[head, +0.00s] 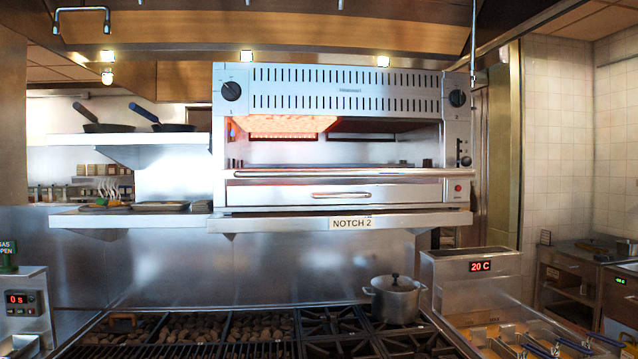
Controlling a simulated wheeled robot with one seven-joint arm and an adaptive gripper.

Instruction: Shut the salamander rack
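The salamander (346,101) is a steel grill unit on a wall shelf above the cooking line, with two black knobs and a slotted top panel. Its left heating element glows orange; the right side is dark. The salamander rack (350,173) shows edge-on as a long pale front bar across the bottom of the open cavity. The bar seems to stand forward of the body, but how far out it is I cannot tell from this level view. A closed-looking drawer front with a handle (341,194) is below it. My gripper is not in view.
A "NOTCH 2" label (352,223) is on the shelf edge below. A lidded pot (395,298) stands on the burners under the right part. The char grill (200,335) is at lower left, a fryer (470,266) reading 20 C at right. Pans (176,127) sit on the left shelf.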

